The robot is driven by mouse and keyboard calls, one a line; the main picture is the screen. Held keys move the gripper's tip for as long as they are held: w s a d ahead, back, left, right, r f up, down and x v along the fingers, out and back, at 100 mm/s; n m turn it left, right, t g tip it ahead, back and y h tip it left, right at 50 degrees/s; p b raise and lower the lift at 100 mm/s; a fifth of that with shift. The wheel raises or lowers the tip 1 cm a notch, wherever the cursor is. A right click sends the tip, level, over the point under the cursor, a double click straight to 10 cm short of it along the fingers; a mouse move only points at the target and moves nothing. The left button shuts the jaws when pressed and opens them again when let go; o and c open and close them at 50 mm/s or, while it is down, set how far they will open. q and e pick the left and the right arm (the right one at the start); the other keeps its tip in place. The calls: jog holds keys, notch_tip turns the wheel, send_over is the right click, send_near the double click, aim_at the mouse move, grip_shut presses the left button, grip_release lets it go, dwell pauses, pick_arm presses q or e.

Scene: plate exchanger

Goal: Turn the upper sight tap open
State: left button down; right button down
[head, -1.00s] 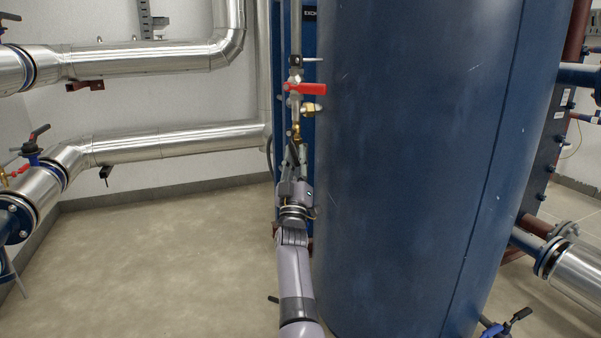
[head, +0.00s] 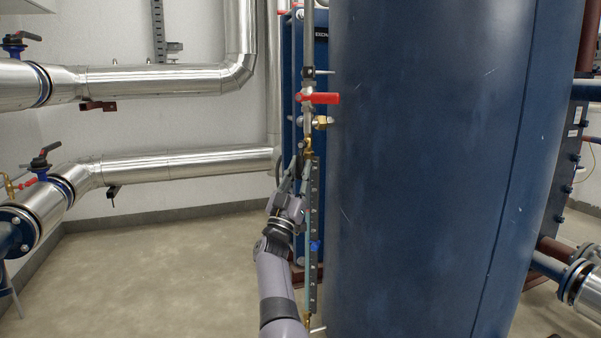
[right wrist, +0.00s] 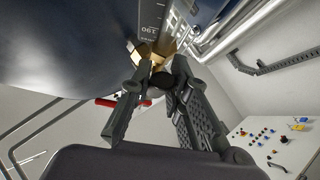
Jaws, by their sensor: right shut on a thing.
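The upper sight tap (head: 309,145) is a small brass fitting at the top of the upright sight gauge (head: 313,215), beside the blue tank. My right gripper (head: 299,158) reaches up from below, just left of the tap. In the right wrist view, the fingers of my right gripper (right wrist: 161,76) are closed in on a small dark part, apparently the tap's handle (right wrist: 162,82). The brass body of the tap (right wrist: 150,52) shows just past the fingertips. The handle's exact angle is partly hidden by the fingers. My left gripper is not in view.
A red lever (head: 319,98) and a brass side fitting (head: 322,122) sit just above the tap. The large blue tank (head: 430,170) stands close on the right. Silver pipes (head: 170,165) run along the left wall. The floor (head: 160,260) at left is clear.

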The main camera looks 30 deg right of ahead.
jog(key=shift+f, duration=0.1)
jog(key=c, duration=1.5)
grip_release()
jog(key=v, duration=1.2)
